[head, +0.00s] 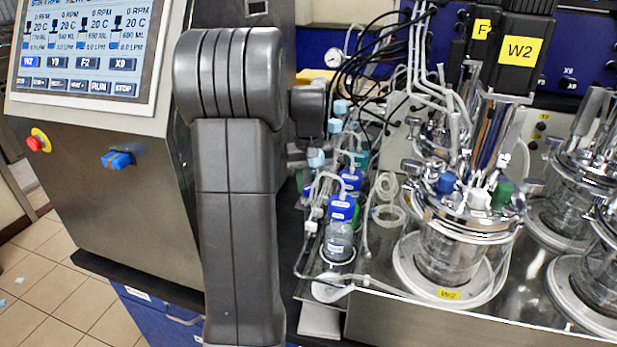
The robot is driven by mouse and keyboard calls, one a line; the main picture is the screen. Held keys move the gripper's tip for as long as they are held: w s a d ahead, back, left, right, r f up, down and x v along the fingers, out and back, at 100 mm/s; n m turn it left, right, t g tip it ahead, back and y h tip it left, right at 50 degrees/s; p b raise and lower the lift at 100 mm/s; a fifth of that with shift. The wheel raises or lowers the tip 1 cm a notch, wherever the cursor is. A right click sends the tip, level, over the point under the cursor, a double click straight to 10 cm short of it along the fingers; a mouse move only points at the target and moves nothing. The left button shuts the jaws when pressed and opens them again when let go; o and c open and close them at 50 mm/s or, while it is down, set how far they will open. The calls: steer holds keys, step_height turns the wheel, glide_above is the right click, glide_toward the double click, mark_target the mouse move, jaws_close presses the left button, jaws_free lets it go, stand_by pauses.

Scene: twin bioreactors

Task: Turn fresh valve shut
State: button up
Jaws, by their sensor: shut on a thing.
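My gripper (303,158) is in the middle of the head view, partly hidden behind my own dark grey arm. It is shut on a small light blue valve handle (316,158) on the tubing above the bottles. Two more light blue valve pieces (340,106) (335,126) show above it, close together. I cannot read a label telling which is the fresh valve, nor see the handle's exact angle.
A clear bottle (339,240) with a blue cap and looping tubes stands just below my gripper. The glass bioreactor (447,255) labelled W2 stands to the right. A control cabinet (120,190) with a touchscreen (85,45) stands at left. Black cables hang behind.

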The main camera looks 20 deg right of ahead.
mark_target(310, 187)
steer(key=m+p, duration=0.1)
steer(key=m, duration=0.4)
steer(key=shift+d+r+m+p, duration=0.1)
steer(key=shift+m+p, duration=0.6)
steer(key=shift+m, duration=1.7)
steer(key=o, duration=1)
steer(key=shift+c, duration=0.2)
step_height(310, 187, up, 14)
steer(key=shift+b, duration=0.45)
steer(key=shift+f, duration=0.2)
